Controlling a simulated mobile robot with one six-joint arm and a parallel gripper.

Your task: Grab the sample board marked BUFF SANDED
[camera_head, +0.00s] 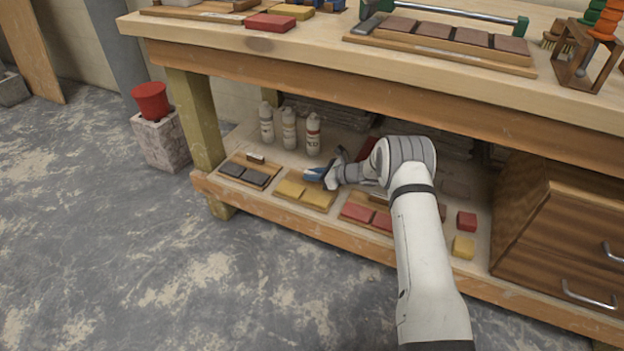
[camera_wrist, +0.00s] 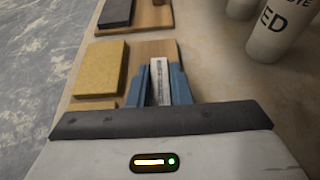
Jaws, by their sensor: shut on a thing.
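A wooden sample board with yellow sanded-looking pads (camera_head: 301,192) lies on the lower shelf of the bench. In the wrist view, bare wood of this board (camera_wrist: 150,49) shows beside a yellow pad (camera_wrist: 101,68). A pale upright label block (camera_wrist: 158,78) with small dark print stands at the board's edge; the print is too small to read. My gripper (camera_head: 317,175) has its blue fingers on both sides of this block and is shut on it, as the wrist view (camera_wrist: 160,82) also shows. The board appears to rest on the shelf.
A board with dark pads (camera_head: 245,174) lies to the left and one with red pads (camera_head: 366,215) to the right. Three white bottles (camera_head: 289,128) stand behind. The benchtop (camera_head: 300,45) overhangs the shelf. A wooden drawer unit (camera_head: 560,225) stands at right.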

